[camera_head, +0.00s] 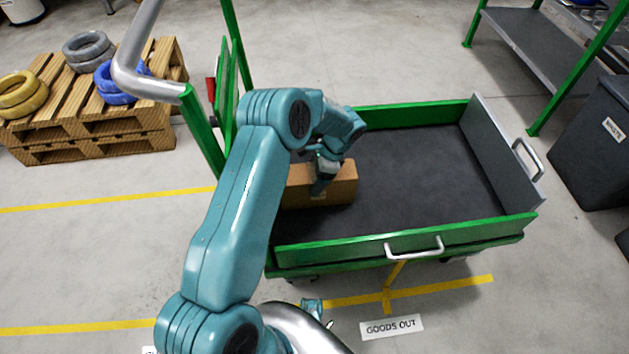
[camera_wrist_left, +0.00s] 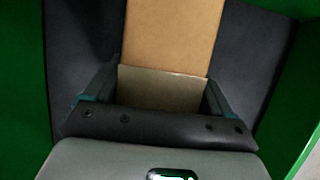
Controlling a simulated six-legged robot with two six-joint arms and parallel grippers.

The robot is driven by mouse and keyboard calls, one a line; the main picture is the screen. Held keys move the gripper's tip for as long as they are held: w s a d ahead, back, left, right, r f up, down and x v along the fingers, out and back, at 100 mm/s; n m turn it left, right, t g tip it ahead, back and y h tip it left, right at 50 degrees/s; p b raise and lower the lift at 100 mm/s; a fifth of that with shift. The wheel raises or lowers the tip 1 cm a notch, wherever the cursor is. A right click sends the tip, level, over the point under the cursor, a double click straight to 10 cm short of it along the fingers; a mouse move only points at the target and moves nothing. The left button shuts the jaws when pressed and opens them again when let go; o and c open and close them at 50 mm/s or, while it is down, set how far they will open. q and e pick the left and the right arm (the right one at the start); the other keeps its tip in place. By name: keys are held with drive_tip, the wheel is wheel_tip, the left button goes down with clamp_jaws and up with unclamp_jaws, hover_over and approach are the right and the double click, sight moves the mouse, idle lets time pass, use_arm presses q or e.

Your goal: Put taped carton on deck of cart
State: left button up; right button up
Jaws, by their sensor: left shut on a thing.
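The brown taped carton (camera_head: 342,188) is inside the green-sided cart, at the left end of its dark grey deck (camera_head: 420,180). My left gripper (camera_head: 322,182) reaches down from above and is shut on the carton. In the left wrist view the carton (camera_wrist_left: 170,35) sits between the two fingers of the left gripper (camera_wrist_left: 160,92), with dark deck on both sides. I cannot tell whether its underside touches the deck. My arm hides part of the carton's left side. A small teal part low in the head view may belong to my right arm; no right jaws can be made out.
The cart's green rim (camera_head: 400,247) and grey end panel (camera_head: 508,150) surround the deck, which is clear right of the carton. A silver push handle (camera_head: 130,55) rises at left. A pallet (camera_head: 150,115) with tyres, a dark bin (camera_head: 600,140) and a shelf stand around.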

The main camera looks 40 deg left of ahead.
use_arm(q)
drive_tip(key=shift+r, duration=0.1)
drive_tip(key=shift+f, duration=0.25)
drive_tip(key=o, duration=1.4)
drive_tip(key=shift+r, duration=0.25)
drive_tip(key=p+v, duration=0.3)
drive_tip(key=v, duration=0.9)
drive_tip(key=shift+p, duration=0.4)
